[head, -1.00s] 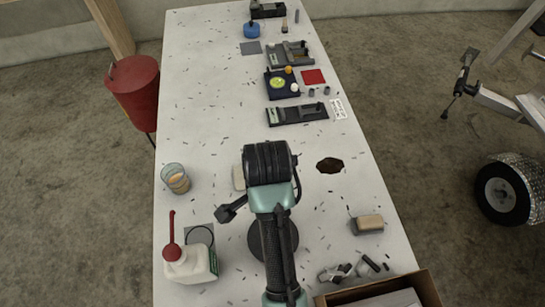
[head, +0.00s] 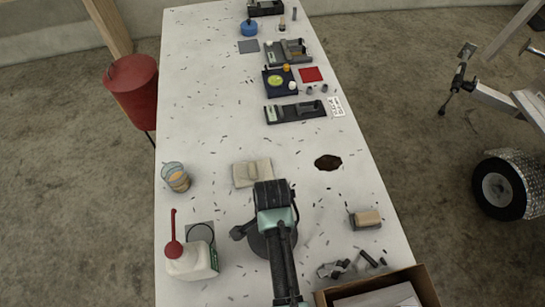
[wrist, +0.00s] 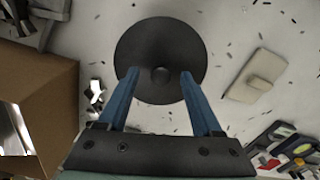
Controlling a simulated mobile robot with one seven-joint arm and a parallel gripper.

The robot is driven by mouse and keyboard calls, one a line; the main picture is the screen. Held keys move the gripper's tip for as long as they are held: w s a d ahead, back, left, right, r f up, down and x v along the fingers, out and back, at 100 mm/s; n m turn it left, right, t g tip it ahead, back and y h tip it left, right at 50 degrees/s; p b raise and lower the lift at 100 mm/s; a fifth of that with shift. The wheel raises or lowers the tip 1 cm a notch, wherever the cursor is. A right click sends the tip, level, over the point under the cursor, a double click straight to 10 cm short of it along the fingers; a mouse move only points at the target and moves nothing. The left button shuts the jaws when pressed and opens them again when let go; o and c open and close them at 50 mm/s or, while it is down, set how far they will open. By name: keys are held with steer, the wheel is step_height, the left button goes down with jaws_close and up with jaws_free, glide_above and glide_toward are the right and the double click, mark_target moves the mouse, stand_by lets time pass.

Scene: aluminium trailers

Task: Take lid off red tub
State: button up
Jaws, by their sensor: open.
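The gap in height between fingertips and knob cannot be told. In the head view my arm hides the fingers.
A cardboard box (head: 425,288) stands close at the lower right. A white jug (head: 190,262), a glass (head: 176,178) and a beige pad (head: 250,173) are around. A red drum (head: 135,88) stands off the table's left side. Metal scraps lie near the box.

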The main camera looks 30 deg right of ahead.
steer(key=shift+f, duration=0.7)
steer(key=shift+c, duration=0.3)
jaws_close()
steer(key=shift+w+r, duration=0.1)
steer(key=shift+r, duration=0.05)
